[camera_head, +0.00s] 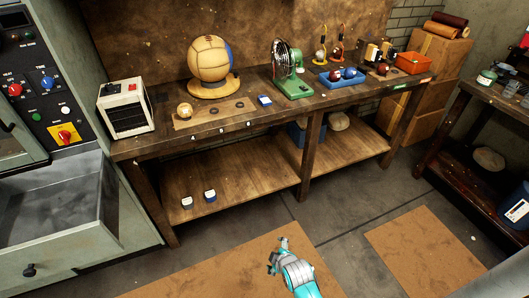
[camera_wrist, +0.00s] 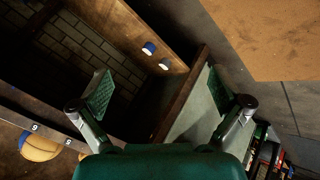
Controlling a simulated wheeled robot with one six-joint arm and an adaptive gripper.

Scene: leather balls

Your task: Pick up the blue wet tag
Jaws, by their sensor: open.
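A small flat blue piece (camera_head: 264,100) with a pale edge lies on the workbench, left of the green fan; it may be the blue tag, but I cannot read any marking on it. My gripper (camera_head: 282,243) is open and empty, over the floor in front of the bench, well apart from all of these. In the wrist view its fingers (camera_wrist: 160,92) are spread wide.
The workbench (camera_head: 160,143) holds a heater (camera_head: 125,107), a large leather ball (camera_head: 208,58) on a stand, a green fan (camera_head: 290,75) and a blue tray (camera_head: 341,78) of balls. Bench legs frame the lower shelf (camera_head: 250,175). A grey machine stands left.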

